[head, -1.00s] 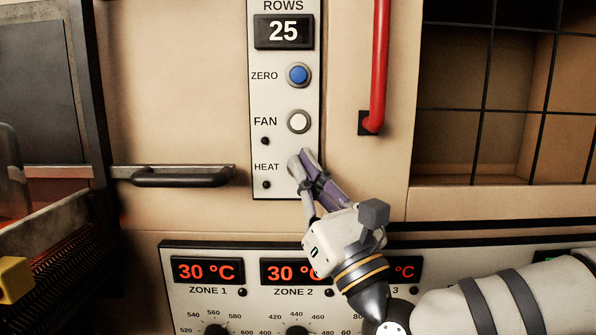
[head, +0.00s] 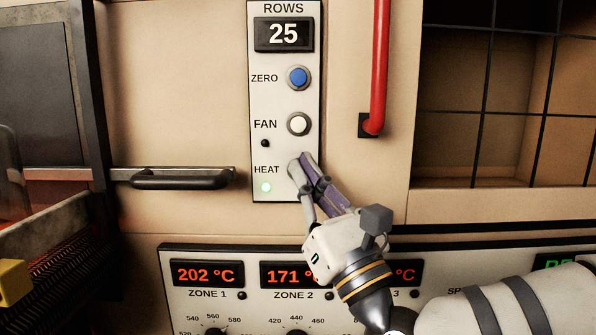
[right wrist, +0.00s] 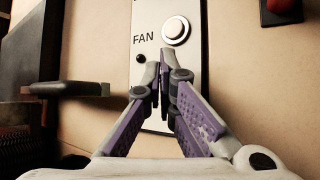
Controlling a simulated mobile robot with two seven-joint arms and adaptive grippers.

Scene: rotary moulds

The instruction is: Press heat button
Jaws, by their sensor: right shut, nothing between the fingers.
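The control panel (head: 262,110) is a pale upright strip with the labels ROWS, ZERO, FAN and HEAT. My right gripper (head: 303,163) is shut and empty, with its fingertips at the panel beside the HEAT label (head: 266,170). The heat button itself is hidden behind the fingers, and I cannot see whether they touch it. The small lamp (head: 266,187) under HEAT glows green. In the right wrist view the shut fingertips (right wrist: 161,72) sit just below the white fan button (right wrist: 176,30). My left gripper is not in view.
The blue zero button (head: 298,77) and white fan button are above the fingers. A red vertical handle (head: 379,70) is to the right and a dark bar handle (head: 182,179) to the left. The zone display panel (head: 240,272) below reads 202 °C and 171 °C.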

